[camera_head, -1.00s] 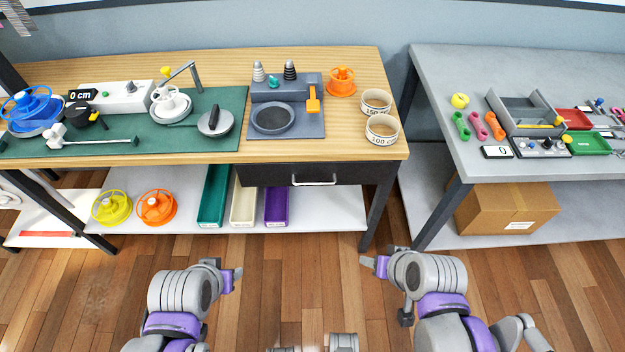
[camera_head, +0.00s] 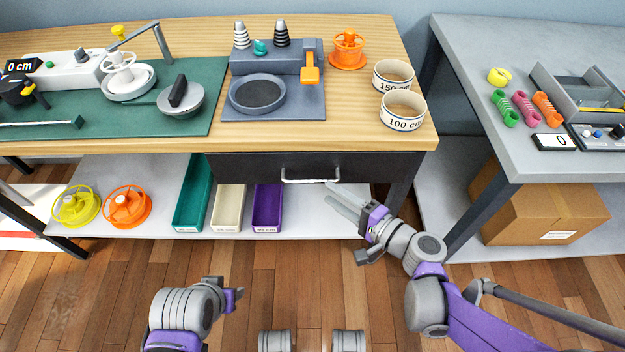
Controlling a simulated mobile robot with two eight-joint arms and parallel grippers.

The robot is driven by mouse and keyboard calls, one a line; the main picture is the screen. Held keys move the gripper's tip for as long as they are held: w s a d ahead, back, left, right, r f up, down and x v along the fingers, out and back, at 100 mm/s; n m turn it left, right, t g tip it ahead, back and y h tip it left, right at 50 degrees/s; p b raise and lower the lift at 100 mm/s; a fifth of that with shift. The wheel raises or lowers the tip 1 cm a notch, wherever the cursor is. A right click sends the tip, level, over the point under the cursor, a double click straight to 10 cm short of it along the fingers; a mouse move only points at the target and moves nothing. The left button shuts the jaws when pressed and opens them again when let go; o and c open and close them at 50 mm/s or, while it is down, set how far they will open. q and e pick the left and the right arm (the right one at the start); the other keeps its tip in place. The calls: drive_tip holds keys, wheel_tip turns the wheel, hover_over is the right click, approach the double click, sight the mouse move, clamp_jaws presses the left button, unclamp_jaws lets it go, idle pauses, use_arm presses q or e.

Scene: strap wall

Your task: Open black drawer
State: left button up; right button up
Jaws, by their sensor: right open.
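The black drawer (camera_head: 360,165) sits under the right part of the wooden table top and looks shut, its front flush below the edge. Its pale bar handle (camera_head: 311,180) runs across the middle of the front. My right gripper (camera_head: 340,195) is open and empty, with its fingers pointing up and left toward the handle's right end. It looks close to the handle, but I cannot tell the gap in depth. My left gripper (camera_head: 237,294) is low in front of the table, away from the drawer; its jaws are too unclear to judge.
Below the drawer, a shelf holds teal (camera_head: 194,190), cream (camera_head: 228,207) and purple (camera_head: 267,206) trays. Two cups (camera_head: 402,111) stand near the table's right corner. A grey table (camera_head: 470,120) with a cardboard box (camera_head: 540,210) beneath it is at right. The floor in front is clear.

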sight(312, 181)
drive_tip(key=b+x, duration=0.1)
drive_tip(key=x, duration=0.6)
drive_tip(key=shift+w+a, duration=0.1)
drive_tip(key=shift+w, duration=0.15)
clamp_jaws()
idle(1.1)
